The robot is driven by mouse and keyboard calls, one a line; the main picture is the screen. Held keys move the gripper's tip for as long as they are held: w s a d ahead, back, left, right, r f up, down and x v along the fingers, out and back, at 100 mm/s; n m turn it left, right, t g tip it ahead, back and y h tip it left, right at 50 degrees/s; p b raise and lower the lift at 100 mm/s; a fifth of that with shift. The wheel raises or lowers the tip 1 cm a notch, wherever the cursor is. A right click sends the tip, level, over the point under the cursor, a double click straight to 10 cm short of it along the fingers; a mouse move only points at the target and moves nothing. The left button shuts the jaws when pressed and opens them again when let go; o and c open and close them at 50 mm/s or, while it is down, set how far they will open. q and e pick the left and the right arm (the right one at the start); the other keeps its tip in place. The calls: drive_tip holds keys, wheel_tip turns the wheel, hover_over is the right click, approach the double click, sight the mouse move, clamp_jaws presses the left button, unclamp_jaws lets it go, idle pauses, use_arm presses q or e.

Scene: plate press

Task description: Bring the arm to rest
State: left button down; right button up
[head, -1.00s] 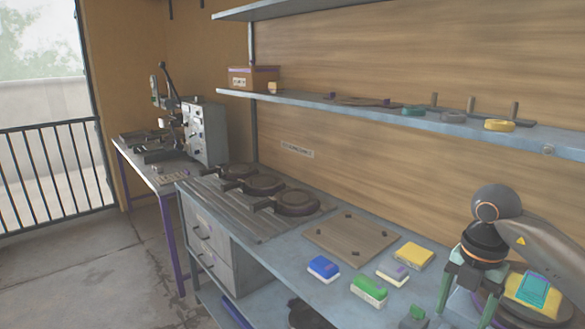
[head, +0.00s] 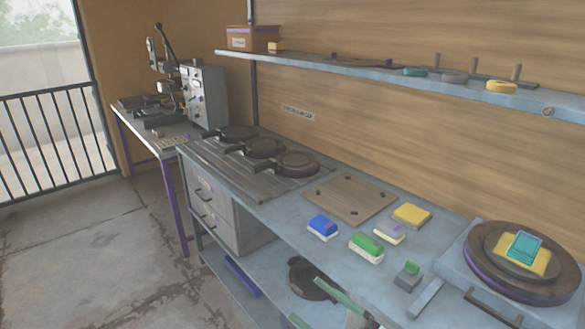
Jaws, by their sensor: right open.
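My right gripper (head: 304,298) shows at the bottom edge of the head view, low in front of the workbench (head: 400,295). Its green fingers are apart with nothing seen between them, and most of its arm is cut off by the frame. My left gripper is not in view.
A dark round stand (head: 478,270) at the right carries a yellow block (head: 508,261) with a teal piece (head: 524,247) on top. Blue (head: 322,228), green (head: 366,248) and yellow (head: 411,216) blocks lie near a brown board (head: 350,199). A dark pan (head: 312,279) sits on the lower shelf.

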drive_tip(key=d+f+m+t+h, duration=0.4)
drive_tip(key=d+f+m+h, duration=0.2)
drive_tip(key=f+m+h, duration=0.25)
drive_tip(key=s+d+f+m+g+h, duration=0.3)
drive_tip(key=s+f, duration=0.4)
drive_tip(key=f, duration=0.2)
drive_tip(key=s+d+f+m+g+h, duration=0.3)
drive_tip(key=s+f, duration=0.5)
drive_tip(key=f, duration=0.2)
drive_tip(key=shift+d+m+h, duration=0.3)
drive_tip(key=shift+m+h, duration=0.05)
